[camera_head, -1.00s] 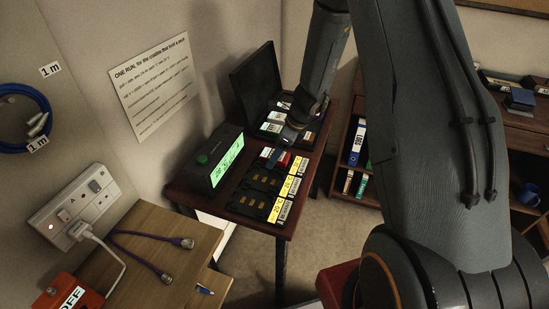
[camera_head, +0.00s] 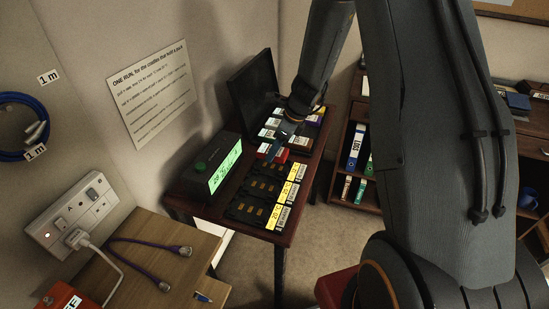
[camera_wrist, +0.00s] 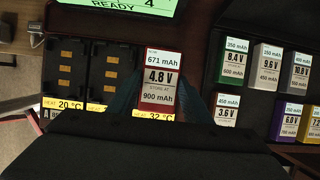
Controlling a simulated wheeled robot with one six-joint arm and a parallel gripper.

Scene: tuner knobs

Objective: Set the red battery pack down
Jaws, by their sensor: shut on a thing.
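The red battery pack (camera_wrist: 158,78), labelled 671 mAh, 4.8 V, store at 900 mAh, is between the fingers of my gripper (camera_wrist: 160,100) in the wrist view. My gripper is shut on it. In the head view the red pack (camera_head: 275,153) is at the far end of the black charger row (camera_head: 247,207), and my gripper (camera_head: 277,146) is over it. The pack covers the third bay, behind a yellow 32 °C label. I cannot tell whether it rests in the bay or hangs just above it. Two nearer bays (camera_wrist: 65,75) are empty.
The dark table (camera_head: 285,232) has little free room.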

